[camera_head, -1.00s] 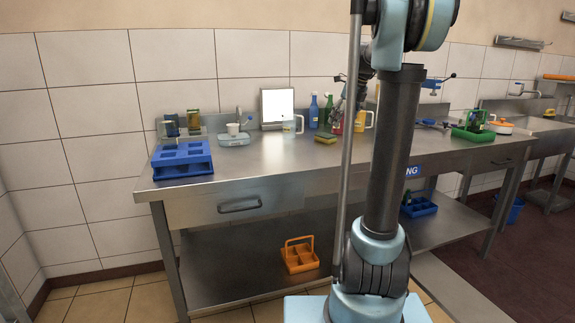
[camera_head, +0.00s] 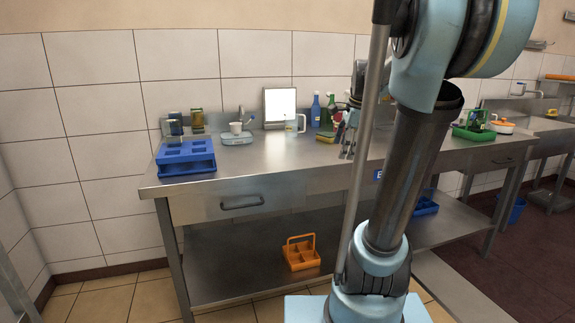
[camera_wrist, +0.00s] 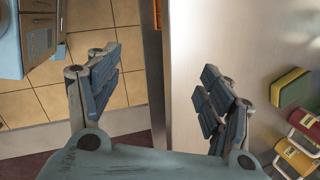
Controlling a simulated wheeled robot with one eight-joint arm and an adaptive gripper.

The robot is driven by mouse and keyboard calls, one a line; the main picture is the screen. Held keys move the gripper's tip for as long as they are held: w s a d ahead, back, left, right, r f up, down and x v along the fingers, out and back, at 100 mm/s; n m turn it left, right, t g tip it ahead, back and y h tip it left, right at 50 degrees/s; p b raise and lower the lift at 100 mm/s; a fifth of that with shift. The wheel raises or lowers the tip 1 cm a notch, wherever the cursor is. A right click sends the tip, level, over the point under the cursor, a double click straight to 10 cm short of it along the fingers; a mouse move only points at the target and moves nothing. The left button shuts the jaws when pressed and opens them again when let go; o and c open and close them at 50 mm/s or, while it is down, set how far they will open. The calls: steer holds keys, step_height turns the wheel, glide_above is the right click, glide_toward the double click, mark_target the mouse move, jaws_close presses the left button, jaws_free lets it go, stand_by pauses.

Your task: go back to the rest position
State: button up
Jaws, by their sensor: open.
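My gripper (camera_wrist: 158,92) is open in the wrist view, with its two blue-padded fingers wide apart and nothing between them. In the head view my gripper (camera_head: 347,142) hangs near the front half of the steel counter (camera_head: 262,165), partly hidden by my arm. In the wrist view the counter edge runs below the fingers, with tiled floor to the left.
A blue rack (camera_head: 186,167) stands at the counter's left end. An orange carrier (camera_head: 300,262) sits on the lower shelf. The counter's front left is clear.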

steer(key=s+f+n+h, duration=0.2)
steer(key=s+f+n, duration=1.5)
steer(key=s+f, duration=0.3)
steer(key=s, duration=0.3)
steer(key=shift+s+a+n+g, duration=0.25)
steer(key=shift+s+n+g, duration=0.05)
steer(key=shift+n, duration=0.1)
steer(key=shift+f, duration=0.1)
steer(key=shift+w+f, duration=0.2)
steer(key=shift+w, duration=0.25)
